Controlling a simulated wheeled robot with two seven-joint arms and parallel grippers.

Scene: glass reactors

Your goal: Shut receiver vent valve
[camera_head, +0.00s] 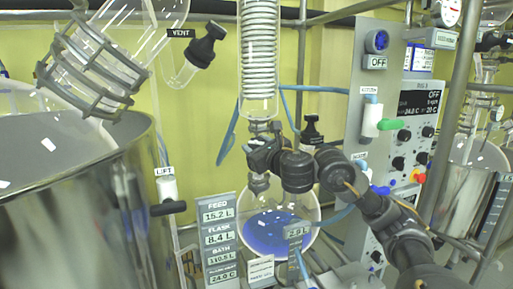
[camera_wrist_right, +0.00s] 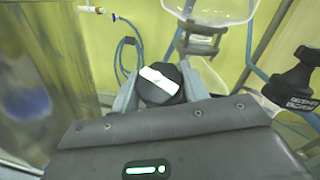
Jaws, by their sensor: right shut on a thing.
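My right arm comes in from the lower right in the head view, and its gripper (camera_head: 264,154) is at the glassware just below the coil condenser. In the right wrist view the gripper (camera_wrist_right: 160,90) is shut on a black valve knob (camera_wrist_right: 161,80) with a white bar across its face, one finger on each side. The bar lies slightly tilted. I cannot read a label on this knob. The round receiver flask (camera_head: 268,232) with blue liquid hangs below the gripper. My left gripper is not in view.
A second black knob (camera_head: 312,129) stands upright beside the gripper; a black knob also shows at the right of the wrist view (camera_wrist_right: 292,82). A VENT-labelled knob (camera_head: 205,45) is at upper left. The control panel (camera_head: 371,110) stands right, the steel bath (camera_head: 75,215) left.

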